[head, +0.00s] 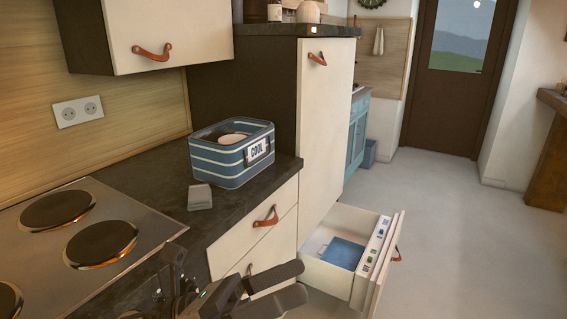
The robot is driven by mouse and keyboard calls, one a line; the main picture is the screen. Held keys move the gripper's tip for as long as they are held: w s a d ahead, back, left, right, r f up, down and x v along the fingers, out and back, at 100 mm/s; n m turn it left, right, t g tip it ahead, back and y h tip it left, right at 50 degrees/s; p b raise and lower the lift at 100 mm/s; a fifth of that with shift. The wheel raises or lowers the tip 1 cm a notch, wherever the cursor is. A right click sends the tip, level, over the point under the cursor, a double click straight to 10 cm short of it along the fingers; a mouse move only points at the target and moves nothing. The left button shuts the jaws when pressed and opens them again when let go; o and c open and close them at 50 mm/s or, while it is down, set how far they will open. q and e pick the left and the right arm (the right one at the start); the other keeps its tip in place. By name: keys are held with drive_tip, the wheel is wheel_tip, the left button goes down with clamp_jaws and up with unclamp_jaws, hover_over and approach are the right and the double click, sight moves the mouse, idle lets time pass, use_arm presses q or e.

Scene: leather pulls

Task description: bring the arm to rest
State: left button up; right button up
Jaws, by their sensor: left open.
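My left gripper (283,287) is at the bottom of the head view, in front of the counter drawers. Its two dark fingers are apart and nothing shows between them. It is to the left of an open drawer (335,285) low in the tall cabinet, apart from it as far as I can tell. A blue flat item (343,253) and a white item lie in that drawer. My right gripper is not in view.
A blue striped box (232,163) marked COOL stands on the dark counter (150,172), beside a small grey block (199,197). A hob (85,240) is at left. The tall cabinet (323,130) stands behind. Grey floor (470,240) at right is clear.

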use_arm(q)
drive_tip(key=w+a+f+n+t+y, duration=0.3)
drive_tip(key=a+f+n+t+y, duration=0.3)
drive_tip(key=n, duration=0.9)
drive_tip(key=w+a+f+n+t+y, duration=0.2)
drive_tip(key=a+f+n+t+y, duration=0.2)
drive_tip(key=f+n+t+y, duration=0.75)
drive_tip(key=s+a+f+n+g, duration=0.2)
drive_tip(key=s+f+n+g, duration=0.3)
drive_tip(key=f+n, duration=0.2)
drive_tip(key=s+a+f+n+g+y, duration=0.1)
drive_tip(key=s+a+f+n+g, duration=0.1)
drive_tip(key=s+f+n+g, duration=0.3)
wheel_tip(320, 180, down, 3)
drive_tip(key=n+g, duration=0.1)
drive_tip(key=n, duration=0.3)
drive_tip(key=shift+s+r, duration=0.15)
drive_tip(key=shift+s, duration=0.15)
drive_tip(key=shift+a+y, duration=0.1)
drive_tip(key=shift+y, duration=0.15)
